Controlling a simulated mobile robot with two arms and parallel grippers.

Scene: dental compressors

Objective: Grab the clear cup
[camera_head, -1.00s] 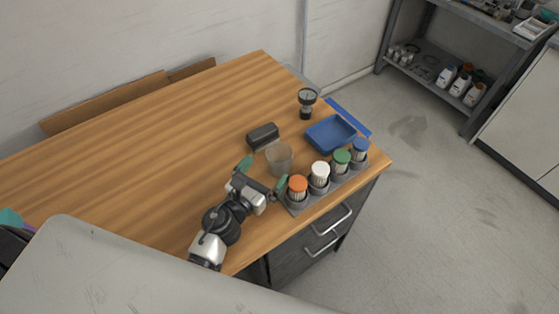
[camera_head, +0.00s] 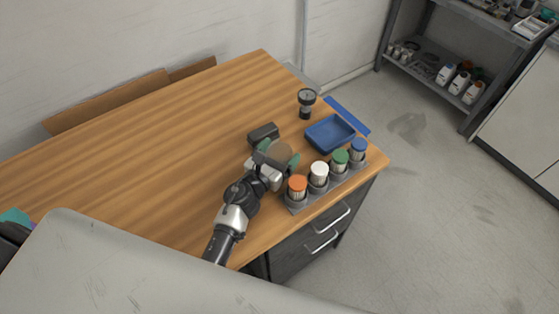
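The clear cup (camera_head: 281,151) stands on the wooden table, near the right end. It looks see-through and brownish against the wood. My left gripper (camera_head: 279,155) is at the cup, with one green-tipped finger on its left and the other on its right. The gripper body and fingers hide part of the cup. I cannot tell whether the fingers press on it. My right gripper is not in view.
A rack (camera_head: 325,190) of bottles with orange, white, green and blue caps stands close to the right of the gripper. A dark box (camera_head: 263,134) is just behind the cup. A blue tray (camera_head: 331,133) and a black gauge-like object (camera_head: 306,103) stand farther back. The table's left is clear.

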